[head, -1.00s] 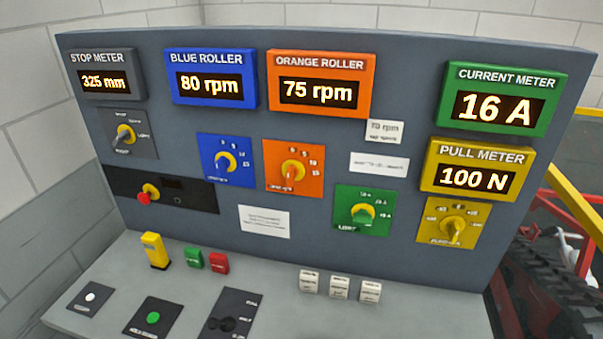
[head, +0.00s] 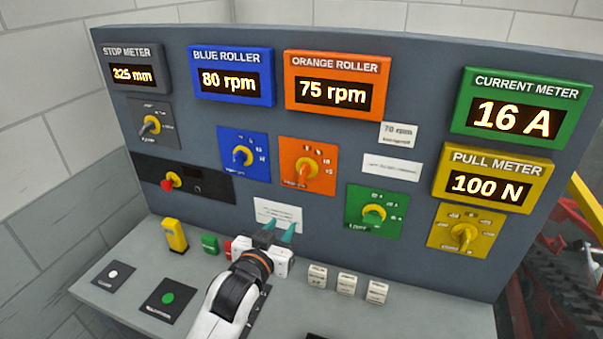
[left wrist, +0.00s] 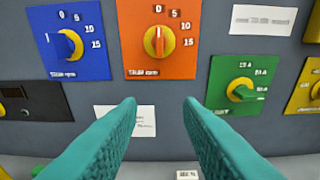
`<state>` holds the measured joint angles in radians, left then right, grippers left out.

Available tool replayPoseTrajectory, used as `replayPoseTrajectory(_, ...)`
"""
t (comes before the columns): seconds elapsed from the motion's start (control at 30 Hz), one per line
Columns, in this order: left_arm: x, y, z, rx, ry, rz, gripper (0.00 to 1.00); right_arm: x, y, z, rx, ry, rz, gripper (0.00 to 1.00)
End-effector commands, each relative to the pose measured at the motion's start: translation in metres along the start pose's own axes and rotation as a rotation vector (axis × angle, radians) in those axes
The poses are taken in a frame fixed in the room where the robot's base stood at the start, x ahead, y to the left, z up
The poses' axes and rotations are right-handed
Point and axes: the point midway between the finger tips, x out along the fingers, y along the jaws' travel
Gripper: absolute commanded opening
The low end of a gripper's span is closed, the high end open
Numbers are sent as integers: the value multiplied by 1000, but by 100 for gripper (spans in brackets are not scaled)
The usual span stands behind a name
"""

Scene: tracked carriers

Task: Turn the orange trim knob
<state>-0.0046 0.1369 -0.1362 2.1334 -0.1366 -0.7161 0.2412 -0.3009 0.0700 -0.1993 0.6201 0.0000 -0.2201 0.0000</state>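The orange trim knob (head: 306,170) is a yellow dial with an orange pointer on an orange plate (head: 322,150) in the middle of the panel. My left gripper (head: 281,228) is below the orange plate, in front of the white label, apart from the knob. Its teal fingers (left wrist: 160,105) are spread open with nothing between them. The orange roller display (head: 334,92) reads 75 rpm. My right gripper is not in view.
A blue trim knob (head: 242,156) is left of the orange one and a green knob (head: 374,214) is lower right. A label reading 70 rpm (head: 398,133) is beside the orange display. White blocks (head: 346,284) and a yellow block (head: 174,235) stand on the desk.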

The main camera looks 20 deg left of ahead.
Motion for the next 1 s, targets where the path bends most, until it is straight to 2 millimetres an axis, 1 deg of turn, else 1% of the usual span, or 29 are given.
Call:
replayPoseTrajectory(0.03, 3, 0, 26, -4, -69, -2, 33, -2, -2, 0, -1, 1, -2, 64)
replayPoseTrajectory(0.1, 5, 0, 46, -10, -128, -5, 33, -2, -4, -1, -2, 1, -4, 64)
replayPoseTrajectory(0.2, 8, 0, 59, -13, -162, -8, 33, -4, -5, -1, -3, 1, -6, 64)
replayPoseTrajectory(0.27, 13, 0, 60, -13, -163, -8, 33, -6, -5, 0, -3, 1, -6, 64)
replayPoseTrajectory(0.37, 27, 0, 64, -13, -161, -8, 33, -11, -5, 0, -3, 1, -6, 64)
replayPoseTrajectory(0.6, 76, 0, 72, -13, -159, -8, 33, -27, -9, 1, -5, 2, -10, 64)
replayPoseTrajectory(0.7, 93, -1, 74, -13, -158, -8, 33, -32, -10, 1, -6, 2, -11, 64)
replayPoseTrajectory(0.83, 110, -1, 75, -14, -158, -8, 33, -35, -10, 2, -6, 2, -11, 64)
replayPoseTrajectory(1.0, 122, -1, 76, -14, -159, -9, 33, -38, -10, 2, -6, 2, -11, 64)
